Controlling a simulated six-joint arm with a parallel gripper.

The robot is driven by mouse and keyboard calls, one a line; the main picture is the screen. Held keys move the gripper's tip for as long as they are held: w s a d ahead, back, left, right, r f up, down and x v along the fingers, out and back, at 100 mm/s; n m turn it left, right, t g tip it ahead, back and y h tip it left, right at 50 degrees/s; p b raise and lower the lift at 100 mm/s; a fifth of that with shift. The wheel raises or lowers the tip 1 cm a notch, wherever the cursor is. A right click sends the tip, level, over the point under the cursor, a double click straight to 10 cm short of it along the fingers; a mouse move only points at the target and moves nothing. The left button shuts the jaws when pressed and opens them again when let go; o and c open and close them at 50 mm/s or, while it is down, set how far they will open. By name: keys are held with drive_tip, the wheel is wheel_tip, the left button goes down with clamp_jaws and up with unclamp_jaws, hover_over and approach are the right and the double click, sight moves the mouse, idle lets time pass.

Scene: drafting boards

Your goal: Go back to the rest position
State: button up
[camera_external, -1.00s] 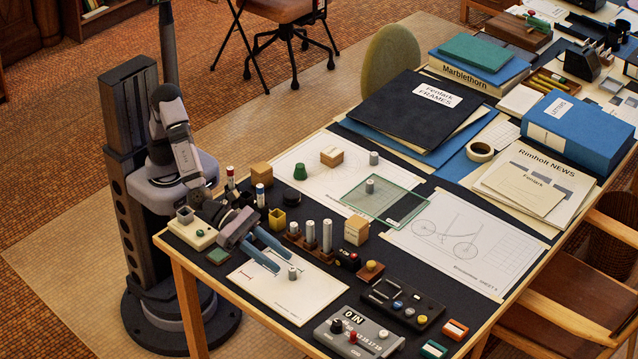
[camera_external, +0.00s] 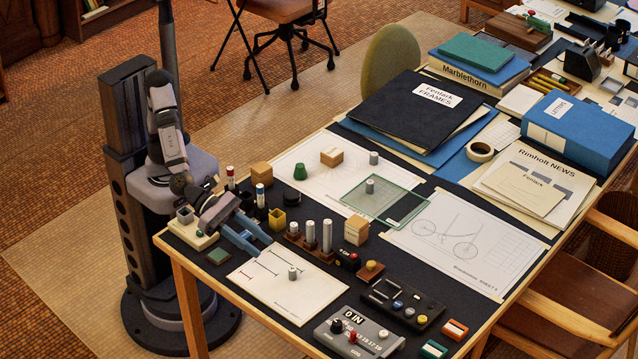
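My gripper (camera_external: 252,243) is at the left end of the drafting table, over the dark surface and the far left corner of a white sheet with dark red line marks (camera_external: 272,262). Its two blue fingers point toward the lower right and look apart, with nothing visible between them. A small grey cylinder (camera_external: 292,274) stands on that sheet, clear of the fingertips.
Several silver cylinders in a wooden holder (camera_external: 309,238) stand right of my gripper. A grey control box (camera_external: 358,335) sits at the front edge. A glass plate (camera_external: 382,199) lies farther back.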

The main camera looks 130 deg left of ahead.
drive_tip(key=shift+r+m+h+p, duration=0.3)
drive_tip(key=shift+r+m+p, duration=0.3)
drive_tip(key=shift+p, duration=0.1)
drive_tip(key=s+r+m+g+h+p, duration=0.4)
drive_tip(key=s+r+m+p, duration=0.25)
drive_tip(key=m+p, duration=0.85)
drive_tip(key=s+a+r+m+g+y+p, duration=0.1)
drive_tip(key=s+a+m+g+p, duration=0.3)
drive_tip(key=s+m, duration=0.7)
drive_tip(key=s+a+r+m+g+y+p, duration=0.1)
drive_tip(key=s+a+r+m+g+p, duration=0.1)
drive_tip(key=s+a+m+g+p, duration=0.3)
drive_tip(key=s+a+m+p, duration=0.3)
drive_tip(key=s+m, duration=0.3)
drive_tip(key=s, duration=0.3)
drive_tip(key=shift+s+r+p, duration=0.25)
drive_tip(key=shift+r+p, duration=0.1)
drive_tip(key=shift+p, duration=0.15)
drive_tip(key=shift+a+r, duration=0.1)
